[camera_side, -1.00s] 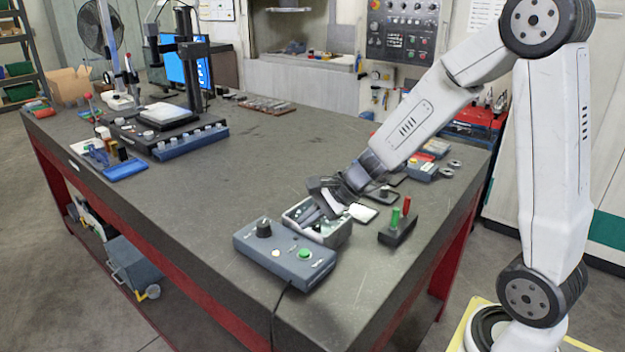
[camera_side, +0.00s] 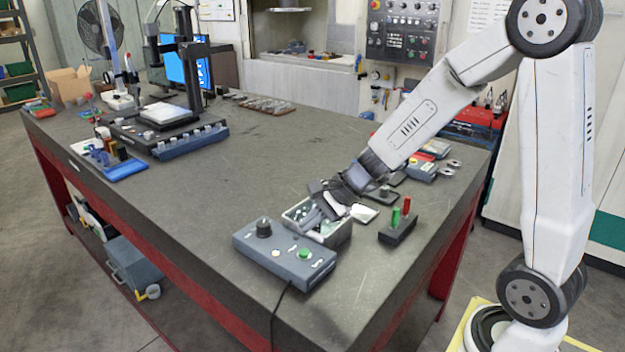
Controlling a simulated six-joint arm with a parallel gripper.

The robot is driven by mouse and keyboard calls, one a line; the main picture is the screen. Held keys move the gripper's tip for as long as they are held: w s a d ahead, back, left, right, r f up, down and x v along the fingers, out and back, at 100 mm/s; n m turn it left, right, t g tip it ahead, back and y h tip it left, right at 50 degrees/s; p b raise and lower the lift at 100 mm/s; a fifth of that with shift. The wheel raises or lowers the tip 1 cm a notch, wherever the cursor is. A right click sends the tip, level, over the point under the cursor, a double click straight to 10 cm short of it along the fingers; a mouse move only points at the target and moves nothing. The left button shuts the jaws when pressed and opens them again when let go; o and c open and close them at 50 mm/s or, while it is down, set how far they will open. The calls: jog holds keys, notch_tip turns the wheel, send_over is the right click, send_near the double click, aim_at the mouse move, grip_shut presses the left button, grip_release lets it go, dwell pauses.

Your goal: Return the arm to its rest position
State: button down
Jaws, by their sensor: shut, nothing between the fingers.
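My gripper (camera_side: 322,212) is low over a small grey open bin (camera_side: 331,239) near the front right of the table. Its fingertips reach down at the bin's opening, and its fingers look shut. Small light and green items lie in the bin, too small and too covered to name. My arm comes down from the upper right, stretched out over the table.
A grey control box (camera_side: 284,254) with a black knob and a green button stands right in front of the bin. A dark block with green and red pegs (camera_side: 398,226) stands to the right. A microscope-like stand (camera_side: 165,127) is at the far left. The table's (camera_side: 215,190) middle is clear.

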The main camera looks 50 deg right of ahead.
jog(key=s+f+n+g+h, duration=0.1)
jog(key=s+n, duration=0.2)
jog(key=n, duration=0.1)
jog(key=s+f+n+g+h, duration=0.1)
jog(key=s+f+n, duration=0.1)
jog(key=s+n, duration=0.1)
jog(key=s+f+n+g+h, duration=0.1)
jog(key=s+n+g, duration=0.1)
jog(key=s+n, duration=0.1)
jog(key=shift+a+f+n+h, duration=0.3)
jog(key=shift+a+n+h, duration=0.1)
jog(key=shift+n, duration=0.5)
jog(key=n, duration=0.1)
jog(key=s+n+h, duration=0.1)
jog(key=shift+d+f+n, duration=0.15)
jog(key=shift+d+n, duration=0.05)
jog(key=shift+n, duration=0.1)
jog(key=n, duration=0.1)
jog(key=n+h, duration=0.1)
jog(key=n, duration=0.1)
jog(key=shift+s+d+f, duration=0.1)
jog(key=shift+s+d, duration=0.05)
jog(key=shift+s, duration=0.25)
